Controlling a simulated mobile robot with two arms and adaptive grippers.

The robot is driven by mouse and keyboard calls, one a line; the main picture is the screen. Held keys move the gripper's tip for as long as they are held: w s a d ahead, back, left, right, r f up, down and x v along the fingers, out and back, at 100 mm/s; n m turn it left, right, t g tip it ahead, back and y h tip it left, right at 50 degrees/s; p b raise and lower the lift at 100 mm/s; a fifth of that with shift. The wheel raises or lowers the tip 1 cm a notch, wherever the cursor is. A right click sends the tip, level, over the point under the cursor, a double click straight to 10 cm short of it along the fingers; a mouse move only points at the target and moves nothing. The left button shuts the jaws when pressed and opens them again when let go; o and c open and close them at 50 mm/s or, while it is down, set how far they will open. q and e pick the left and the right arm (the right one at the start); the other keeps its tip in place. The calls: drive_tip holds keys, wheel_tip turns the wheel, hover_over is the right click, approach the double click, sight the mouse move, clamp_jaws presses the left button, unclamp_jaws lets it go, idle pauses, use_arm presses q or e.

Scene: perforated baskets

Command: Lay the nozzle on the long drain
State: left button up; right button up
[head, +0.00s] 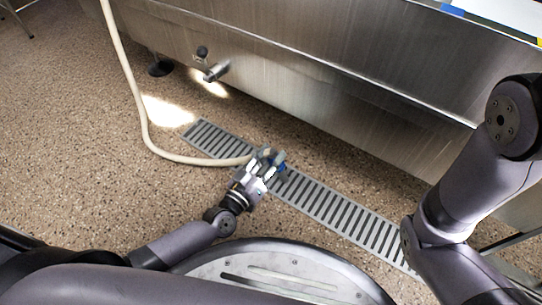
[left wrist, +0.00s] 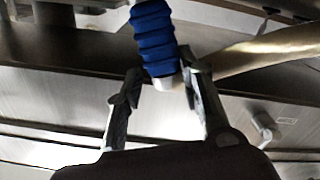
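The nozzle is blue and ribbed with a pale end, and it shows between my left fingers in the left wrist view (left wrist: 154,38). In the head view only a bit of the blue nozzle (head: 282,168) shows past the fingers. The long drain (head: 340,214) is a grey slotted grate running diagonally across the floor. The gripper and nozzle are over its middle-left part; the height above it is hard to tell. My right gripper is out of view.
A beige hose (head: 134,95) curves down from the top left and runs to the gripper. A steel tank wall (head: 330,95) with a short outlet pipe (head: 216,72) stands behind the drain. Speckled floor (head: 80,150) is open on the left.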

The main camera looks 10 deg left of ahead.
use_arm(q)
drive_tip(key=shift+o, duration=1.2)
drive_tip(key=shift+f, duration=0.1)
